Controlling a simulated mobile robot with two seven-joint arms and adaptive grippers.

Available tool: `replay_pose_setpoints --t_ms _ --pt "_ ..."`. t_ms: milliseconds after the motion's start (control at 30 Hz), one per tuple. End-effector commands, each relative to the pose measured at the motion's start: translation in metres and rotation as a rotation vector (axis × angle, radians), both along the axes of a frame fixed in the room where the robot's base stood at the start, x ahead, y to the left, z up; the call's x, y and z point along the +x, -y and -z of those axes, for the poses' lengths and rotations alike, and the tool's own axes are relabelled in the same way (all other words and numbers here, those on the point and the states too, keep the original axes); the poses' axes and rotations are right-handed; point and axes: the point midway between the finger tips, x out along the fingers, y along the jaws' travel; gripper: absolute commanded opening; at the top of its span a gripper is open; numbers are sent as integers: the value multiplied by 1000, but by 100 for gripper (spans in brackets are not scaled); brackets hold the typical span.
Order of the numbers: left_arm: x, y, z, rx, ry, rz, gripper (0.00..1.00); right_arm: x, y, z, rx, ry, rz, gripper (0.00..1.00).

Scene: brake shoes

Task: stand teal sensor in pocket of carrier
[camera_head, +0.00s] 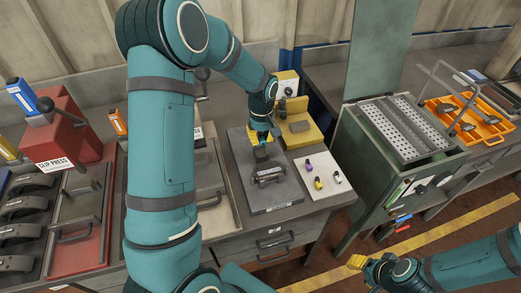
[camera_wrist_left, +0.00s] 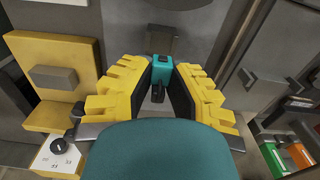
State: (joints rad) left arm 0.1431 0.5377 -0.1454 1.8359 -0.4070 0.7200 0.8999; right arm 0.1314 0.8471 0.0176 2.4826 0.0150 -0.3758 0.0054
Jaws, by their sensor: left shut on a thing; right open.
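My left gripper (camera_head: 263,139) points down above the back part of a grey plate. In the left wrist view its yellow-padded fingers (camera_wrist_left: 160,88) are shut on the teal sensor (camera_wrist_left: 162,68), a small block with a dark mark on top. In the head view the fingers and arm mostly hide the sensor. A dark block (camera_head: 262,154) stands just below the gripper. A dark metal carrier-like part (camera_head: 268,175) sits in front of it on the plate; I cannot make out its pocket. My right gripper (camera_head: 358,263) is open, at the lower right, away from the bench.
A white mat (camera_head: 312,196) holds small purple, yellow and white sensors right of the grey plate (camera_head: 284,197). A yellow fixture (camera_head: 300,130) stands behind.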

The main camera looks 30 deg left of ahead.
Motion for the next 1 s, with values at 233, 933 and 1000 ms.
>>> replay_pose_setpoints --t_ms 233,933,1000 --pt "0 0 20 -2 -1 -1 0 0 0 2 0 0 0 47" --pt "0 0 56 0 1 0 0 -1 -1 10 -1 -2 -2 47" --pt "0 0 59 0 0 0 0 -1 -1 12 -1 -3 -2 47"
